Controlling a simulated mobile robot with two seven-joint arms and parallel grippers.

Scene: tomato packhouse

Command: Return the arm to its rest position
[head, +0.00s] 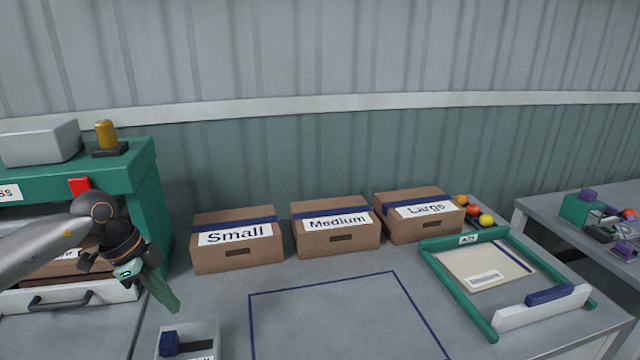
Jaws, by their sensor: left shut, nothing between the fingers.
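My left arm comes in from the left, and its gripper (170,301) hangs over the left part of the table. Its green fingers are together, point down and to the right, and hold nothing. The gripper is in front of the green machine and apart from the boxes. My right gripper is not in view.
Boxes marked Small (236,257), Medium (338,241) and Large (419,226) stand along the back. The green machine (150,200) and its drawer (70,299) are at left. A green frame (455,290) lies right. A small bin (205,333) is at front. The outlined square (340,320) is empty.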

